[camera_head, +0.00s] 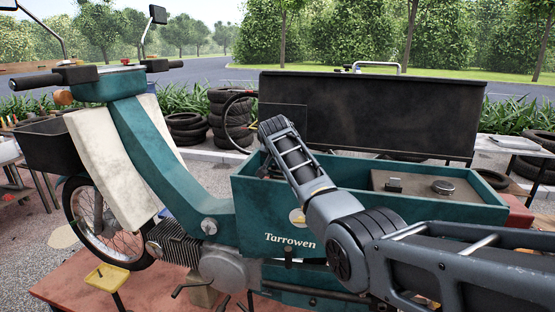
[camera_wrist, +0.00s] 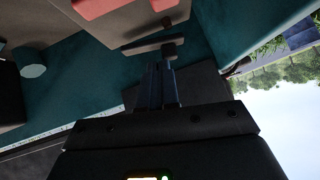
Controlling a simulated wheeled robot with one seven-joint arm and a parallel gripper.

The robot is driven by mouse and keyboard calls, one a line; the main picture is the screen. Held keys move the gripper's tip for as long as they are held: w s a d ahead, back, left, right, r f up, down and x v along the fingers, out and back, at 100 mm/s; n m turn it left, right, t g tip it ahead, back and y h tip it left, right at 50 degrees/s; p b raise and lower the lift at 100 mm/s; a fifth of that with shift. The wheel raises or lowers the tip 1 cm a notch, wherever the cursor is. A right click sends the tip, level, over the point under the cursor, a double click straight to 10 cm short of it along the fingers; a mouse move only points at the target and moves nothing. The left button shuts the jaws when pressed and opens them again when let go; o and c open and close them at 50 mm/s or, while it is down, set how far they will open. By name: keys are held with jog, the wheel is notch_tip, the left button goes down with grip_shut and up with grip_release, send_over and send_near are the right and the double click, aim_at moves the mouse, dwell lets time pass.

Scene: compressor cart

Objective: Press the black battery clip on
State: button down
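My gripper (camera_wrist: 163,70) reaches down into the front left part of the teal cart box (camera_head: 350,202); in the head view its fingers are hidden behind my arm and the box wall. In the wrist view the fingers lie close together and look shut, with no object clearly between them. A small dark knob-like piece (camera_wrist: 169,50) shows at the fingertips, beside a thin grey bar (camera_wrist: 150,46). I cannot tell which dark piece is the black clip.
A brown panel (camera_head: 420,190) in the box's right part carries a small black piece (camera_head: 394,185) and a round metal part (camera_head: 442,187). The dark raised lid (camera_head: 370,115) stands behind. The teal moped frame (camera_head: 150,150) is at left. A grey-green cylinder (camera_wrist: 33,63) is in the wrist view.

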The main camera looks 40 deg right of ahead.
jog(key=w+d+r+p+v, duration=0.1)
jog(key=r+v, duration=0.1)
jog(key=v, duration=1)
jog(key=shift+r, duration=0.25)
dwell(0.5)
